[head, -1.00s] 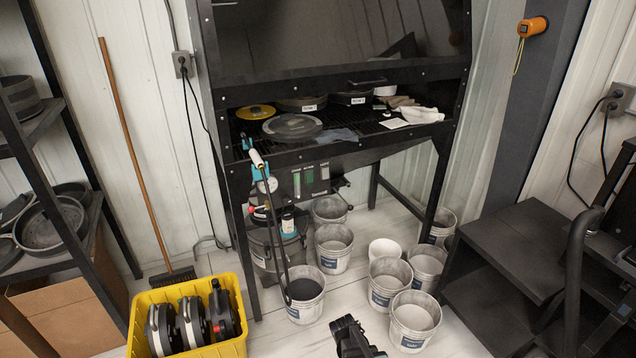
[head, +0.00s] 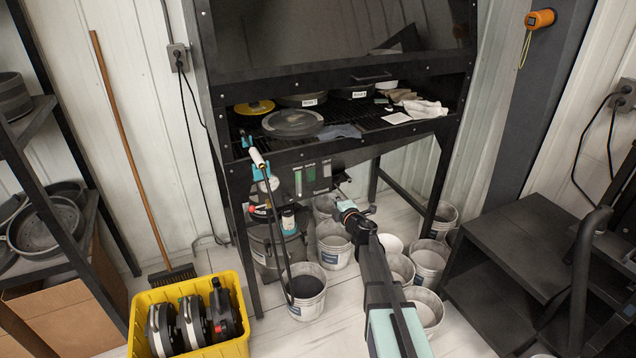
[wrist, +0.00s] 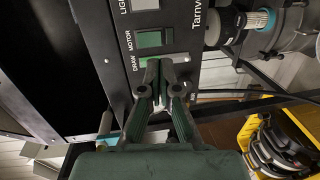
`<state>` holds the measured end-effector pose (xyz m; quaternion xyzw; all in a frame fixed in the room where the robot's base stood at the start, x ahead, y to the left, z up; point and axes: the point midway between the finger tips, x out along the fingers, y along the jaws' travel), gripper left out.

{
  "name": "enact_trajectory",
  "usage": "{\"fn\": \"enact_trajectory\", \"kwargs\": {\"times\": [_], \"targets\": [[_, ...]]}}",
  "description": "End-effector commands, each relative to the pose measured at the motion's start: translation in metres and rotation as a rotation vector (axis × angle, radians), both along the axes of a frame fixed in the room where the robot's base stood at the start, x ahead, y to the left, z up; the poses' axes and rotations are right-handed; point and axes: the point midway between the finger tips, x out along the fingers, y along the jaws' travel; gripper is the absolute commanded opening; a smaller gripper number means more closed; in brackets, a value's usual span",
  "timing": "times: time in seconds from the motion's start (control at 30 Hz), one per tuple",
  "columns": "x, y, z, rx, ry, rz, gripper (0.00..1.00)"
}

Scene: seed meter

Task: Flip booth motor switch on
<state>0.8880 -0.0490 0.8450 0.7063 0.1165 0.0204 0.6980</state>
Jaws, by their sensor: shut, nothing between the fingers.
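The booth's dark switch panel (head: 312,178) is under the front edge of the black booth. In the wrist view the panel appears turned sideways, with labels LIGHT, MOTOR and DRAW. The motor switch (wrist: 154,39) is a green rectangle beside the word MOTOR. The draw switch (wrist: 180,58) is pale green and partly hidden behind my fingertips. My gripper (wrist: 161,70) is shut and empty, its tips in front of the draw switch, beside the motor switch. Contact cannot be told. In the head view my gripper (head: 342,207) is below and right of the panel.
Several buckets (head: 306,300) stand under and before the booth. A hose with a teal fitting (head: 259,172) hangs left of the panel. A yellow crate (head: 235,346) is at lower left. A black shelf unit (head: 520,225) stands right.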

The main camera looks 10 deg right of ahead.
Motion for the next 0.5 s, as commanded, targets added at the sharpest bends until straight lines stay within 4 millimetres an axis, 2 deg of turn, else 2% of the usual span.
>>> {"fn": "enact_trajectory", "kwargs": {"times": [0.2, 0.5], "targets": [[-0.0037, 0.0143, 0.0023, -0.021, -0.017, 0.071, 0.00], [-0.0034, 0.0141, 0.0022, -0.023, -0.017, 0.070, 0.00]]}}
